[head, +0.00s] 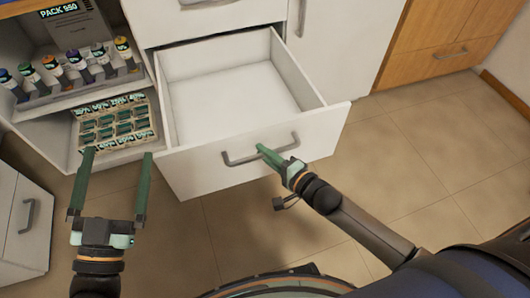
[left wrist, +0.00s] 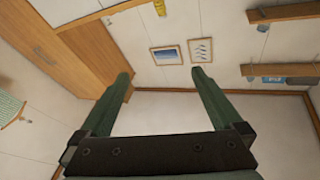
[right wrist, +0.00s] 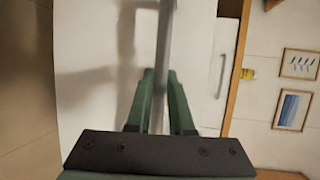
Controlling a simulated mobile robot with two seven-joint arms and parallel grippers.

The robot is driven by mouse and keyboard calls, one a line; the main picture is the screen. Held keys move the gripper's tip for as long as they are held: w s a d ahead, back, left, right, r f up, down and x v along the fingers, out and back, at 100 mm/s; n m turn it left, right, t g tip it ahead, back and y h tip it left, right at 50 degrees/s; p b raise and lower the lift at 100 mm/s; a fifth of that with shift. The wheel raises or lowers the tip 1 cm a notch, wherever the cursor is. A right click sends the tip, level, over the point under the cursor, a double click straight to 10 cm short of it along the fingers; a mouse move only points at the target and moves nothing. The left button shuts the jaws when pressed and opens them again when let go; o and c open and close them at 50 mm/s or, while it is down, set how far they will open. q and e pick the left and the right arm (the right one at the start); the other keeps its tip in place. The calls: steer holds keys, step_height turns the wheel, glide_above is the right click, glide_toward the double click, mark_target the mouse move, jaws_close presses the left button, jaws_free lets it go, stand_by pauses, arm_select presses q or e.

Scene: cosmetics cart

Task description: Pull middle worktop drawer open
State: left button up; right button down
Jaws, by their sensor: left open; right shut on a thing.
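The white drawer (head: 183,171) stands pulled out of the white cabinet in the head view, and its inside looks empty. Its grey bar handle (head: 232,160) is on the front panel and also shows in the right wrist view (right wrist: 163,50). My right gripper (head: 264,151) is shut on the handle; in the right wrist view its green fingers (right wrist: 158,85) are on either side of the bar. My left gripper (head: 118,154) is open and empty, left of the drawer front and before the shelves.
Left of the drawer, an open shelf holds several small bottles (head: 75,65) in a rack, with a tray of green-topped items (head: 113,122) below. Another drawer (head: 205,18) above is closed. A wooden cabinet (head: 440,45) stands at right. The tiled floor (head: 420,140) at right is clear.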

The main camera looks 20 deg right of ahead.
mark_target(262, 142)
stand_by(0.4)
steer(key=w, duration=0.5)
arm_select(q)
steer(key=r, duration=0.1)
steer(key=s+r+m+t+h, duration=0.1)
steer(key=r, duration=0.1)
steer(key=s+r+m+h+b, duration=0.1)
steer(key=r, duration=0.1)
steer(key=shift+d+r+t, duration=0.2)
steer(key=shift+d+t, duration=0.05)
steer(key=shift+t, duration=0.05)
arm_select(e)
steer(key=w, duration=0.3)
steer(key=shift+w+a, duration=0.1)
steer(key=shift+w, duration=0.05)
steer(key=c, duration=0.8)
jaws_free()
